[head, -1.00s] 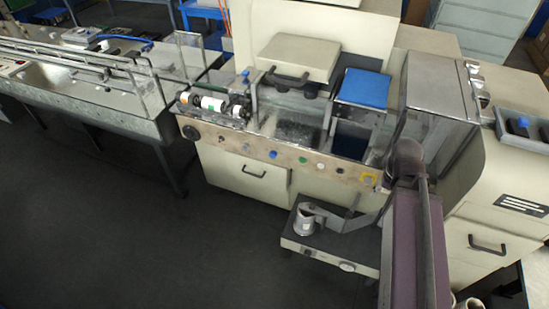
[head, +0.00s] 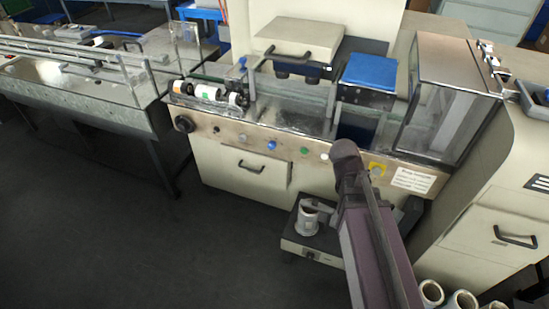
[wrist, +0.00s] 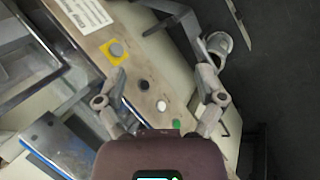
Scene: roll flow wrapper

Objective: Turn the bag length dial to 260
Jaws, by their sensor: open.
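The machine's front panel carries a row of controls. A large black dial (head: 185,124) sits at its left end in the head view; its markings are too small to read. Right of it are a blue button (head: 272,145), a green button (head: 304,150) and a white button (head: 325,156). In the wrist view, a grey round knob on a yellow plate (wrist: 117,49), a black knob (wrist: 144,85) and a white button (wrist: 162,105) show. My gripper (wrist: 161,76) is open and empty, its fingers spread over the panel's right part. In the head view my arm hides the fingers.
Below the panel, a low stand (head: 312,247) with a white cup-like cylinder (head: 308,217) juts out. A drawer handle (head: 251,166) projects under the panel. White rolls (head: 460,302) stand at the lower right. The floor at the left front is clear.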

